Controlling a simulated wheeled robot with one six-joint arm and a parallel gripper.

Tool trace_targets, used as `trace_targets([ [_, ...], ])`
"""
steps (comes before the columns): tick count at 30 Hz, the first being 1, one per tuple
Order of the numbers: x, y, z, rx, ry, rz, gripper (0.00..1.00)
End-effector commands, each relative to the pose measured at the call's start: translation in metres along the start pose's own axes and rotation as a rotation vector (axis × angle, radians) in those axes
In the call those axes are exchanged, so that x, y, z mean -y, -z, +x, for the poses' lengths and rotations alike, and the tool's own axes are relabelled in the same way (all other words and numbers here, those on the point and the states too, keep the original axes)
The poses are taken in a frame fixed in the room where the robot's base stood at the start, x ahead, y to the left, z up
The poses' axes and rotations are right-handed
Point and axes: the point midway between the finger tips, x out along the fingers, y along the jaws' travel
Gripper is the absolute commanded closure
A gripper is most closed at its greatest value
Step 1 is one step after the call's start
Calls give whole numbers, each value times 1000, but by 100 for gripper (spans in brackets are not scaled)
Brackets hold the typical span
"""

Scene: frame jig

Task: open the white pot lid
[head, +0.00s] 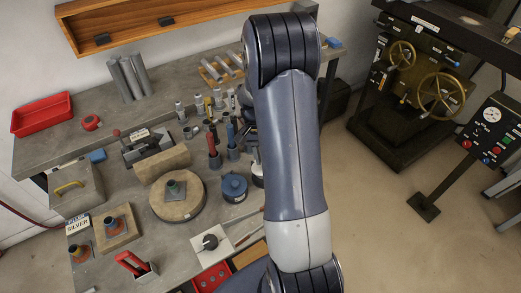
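A small white pot (258,181) stands on the grey workbench, just left of my arm and right of a round blue lidded pot (234,186). My arm covers its right side, and its lid cannot be made out clearly. My gripper (254,154) is mostly hidden behind my own forearm. Only dark parts of it show at the arm's left edge, over or close to the white pot. Whether it touches the pot, and how its fingers stand, cannot be seen.
A round wooden block (178,208) and a white plate with a black knob (210,243) lie to the left and front. Cups with upright tools (214,160) stand behind the blue pot. A red tray (41,115) is at the far left. A dark machine with handwheels (418,85) stands right, beyond open floor.

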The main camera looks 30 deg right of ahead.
Motion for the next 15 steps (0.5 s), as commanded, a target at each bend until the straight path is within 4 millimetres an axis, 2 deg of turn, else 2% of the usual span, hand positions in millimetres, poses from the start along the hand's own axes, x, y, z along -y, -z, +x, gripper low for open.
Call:
trace_targets([
  [2, 2, 2, -6, 40, -41, -2, 100],
  [15, 12, 12, -15, 211, -213, -1, 100],
])
